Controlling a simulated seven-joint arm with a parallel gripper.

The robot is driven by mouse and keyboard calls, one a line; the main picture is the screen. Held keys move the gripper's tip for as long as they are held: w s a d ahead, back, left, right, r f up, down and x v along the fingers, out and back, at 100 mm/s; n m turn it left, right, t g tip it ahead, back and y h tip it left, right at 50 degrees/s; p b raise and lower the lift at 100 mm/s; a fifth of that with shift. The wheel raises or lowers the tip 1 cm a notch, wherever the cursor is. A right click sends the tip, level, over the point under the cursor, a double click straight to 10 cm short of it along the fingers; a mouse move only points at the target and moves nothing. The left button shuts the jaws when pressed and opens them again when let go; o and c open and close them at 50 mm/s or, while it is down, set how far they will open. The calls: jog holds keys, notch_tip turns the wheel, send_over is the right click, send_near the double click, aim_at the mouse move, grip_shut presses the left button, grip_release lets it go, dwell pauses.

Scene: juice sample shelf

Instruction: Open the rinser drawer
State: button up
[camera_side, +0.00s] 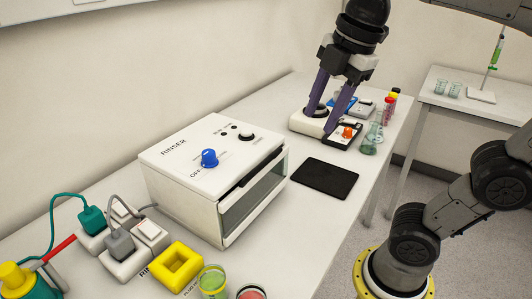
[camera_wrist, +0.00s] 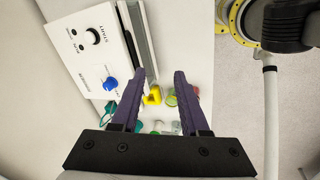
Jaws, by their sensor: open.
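The rinser (camera_side: 180,195) is a white box on the bench, with a blue knob (camera_side: 209,158) and a black-and-white dial on top. Its drawer (camera_side: 255,195) is the glassy front on the right side, with a dark strip along its upper edge; it looks shut. In the wrist view the rinser (camera_wrist: 88,62) is at upper left, and its front shows as a narrow grey band. My gripper (camera_side: 322,117) is open and empty, fingers pointing down, beyond and apart from the rinser. In the wrist view the gripper (camera_wrist: 160,75) has its purple fingers apart, the left one close to the rinser's front edge in the picture.
A black mat (camera_side: 325,178) lies in front of the drawer. A white device, a flask (camera_side: 371,139) and bottles stand near my fingers. A yellow block (camera_side: 176,267), cups (camera_side: 212,281) and a power strip (camera_side: 122,262) with cables are at the near end. A second table stands right.

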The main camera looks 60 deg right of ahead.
aim_at(264, 162)
jog(key=w+a+r+n+g, duration=0.1)
jog(key=w+a+r+n, duration=0.15)
jog(key=w, duration=0.45)
jog(key=shift+n, duration=0.35)
jog(key=w+f, duration=0.1)
jog(key=f, duration=0.8)
jog(key=w+f, duration=0.1)
jog(key=f, duration=0.3)
jog(key=shift+w+a+f, duration=0.2)
jog(key=shift+w, duration=0.1)
grip_shut()
